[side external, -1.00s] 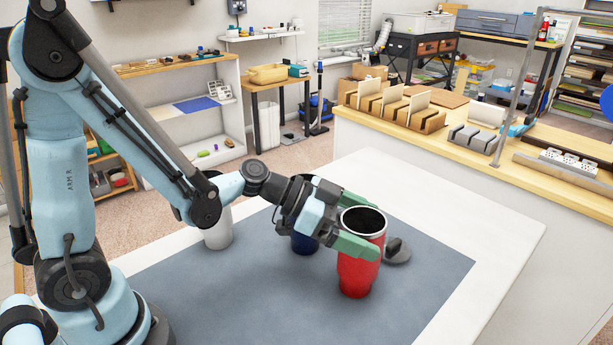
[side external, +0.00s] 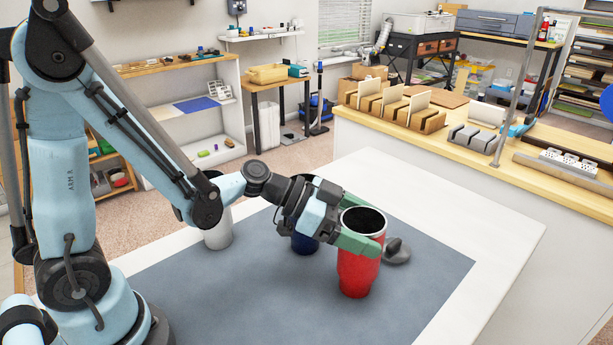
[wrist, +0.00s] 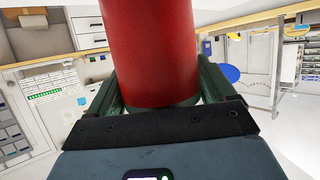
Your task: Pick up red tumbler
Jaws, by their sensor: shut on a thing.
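The red tumbler (side external: 357,274) stands upright on the grey mat, with its dark open mouth facing up. My gripper (side external: 361,237) is shut on it near the rim, with one green finger on the near side and the other partly hidden behind the tumbler. In the wrist view the red tumbler (wrist: 150,50) fills the space between the two green fingers of my gripper (wrist: 162,85). The tumbler's base appears to rest on the mat; I cannot see any gap under it.
A white tumbler (side external: 218,232) and a dark blue tumbler (side external: 304,243), partly hidden by my gripper, stand on the grey mat (side external: 250,305). A dark grey lid-like piece (side external: 397,252) lies right of the red tumbler. The mat's front is clear.

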